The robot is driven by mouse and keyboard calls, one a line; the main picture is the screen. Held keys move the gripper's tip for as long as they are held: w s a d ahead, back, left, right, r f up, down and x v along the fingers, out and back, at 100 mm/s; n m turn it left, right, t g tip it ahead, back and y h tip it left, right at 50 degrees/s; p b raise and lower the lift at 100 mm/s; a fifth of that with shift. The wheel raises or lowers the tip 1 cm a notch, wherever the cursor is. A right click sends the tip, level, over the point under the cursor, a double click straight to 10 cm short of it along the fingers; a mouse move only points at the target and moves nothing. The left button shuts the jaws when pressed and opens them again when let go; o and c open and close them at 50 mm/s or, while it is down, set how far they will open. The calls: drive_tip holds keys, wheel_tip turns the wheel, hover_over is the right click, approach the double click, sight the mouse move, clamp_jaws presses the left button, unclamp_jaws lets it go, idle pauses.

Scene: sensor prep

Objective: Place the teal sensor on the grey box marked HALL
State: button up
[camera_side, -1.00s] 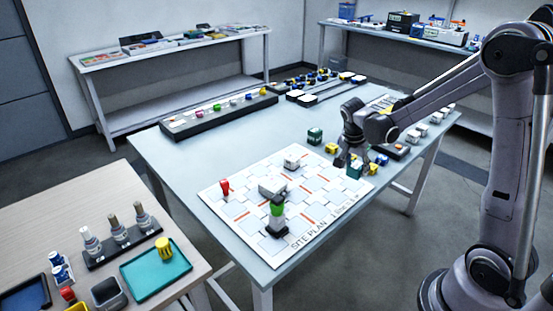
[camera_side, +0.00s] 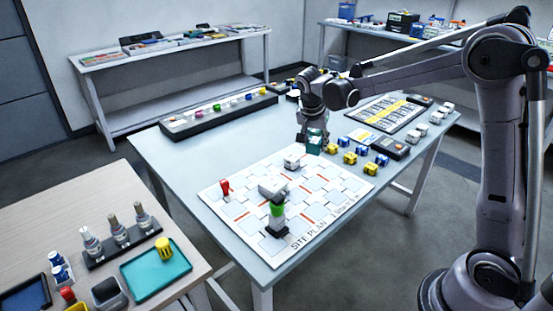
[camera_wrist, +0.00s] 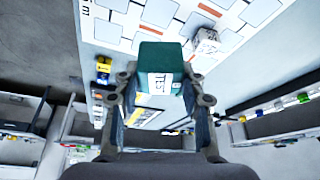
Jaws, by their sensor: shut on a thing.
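My gripper (camera_side: 312,132) is shut on the teal sensor (camera_wrist: 161,68), a block with a white label facing the wrist camera. In the side view the sensor (camera_side: 315,143) hangs at the far edge of the site plan board. A small grey-white box (camera_side: 292,162) stands on the board just in front and left of it; in the wrist view a grey box (camera_wrist: 207,42) shows right of the sensor, apart from it. A larger grey box (camera_side: 270,187) stands nearer the middle of the board. I cannot read HALL on either box.
The site plan board (camera_side: 221,212) also bears a red piece (camera_side: 225,187) and a green-topped black piece (camera_side: 277,212). Several yellow and blue blocks (camera_side: 350,158) stand right of my gripper, near a black meter (camera_side: 392,147). The table left of the board is clear.

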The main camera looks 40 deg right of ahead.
drive_tip(key=w+a+f, duration=0.2)
drive_tip(key=a, duration=0.1)
drive_tip(key=w+a+f, duration=0.2)
drive_tip(key=a, duration=0.1)
drive_tip(key=w+a+f, duration=0.2)
drive_tip(key=a, duration=0.1)
drive_tip(key=shift+w+a+f, duration=0.35)
drive_tip(key=shift+w+a, duration=0.05)
drive_tip(key=shift+f, duration=2.05)
drive_tip(key=shift+f, duration=0.1)
drive_tip(key=o, duration=1.2)
drive_tip(key=shift+o, duration=0.2)
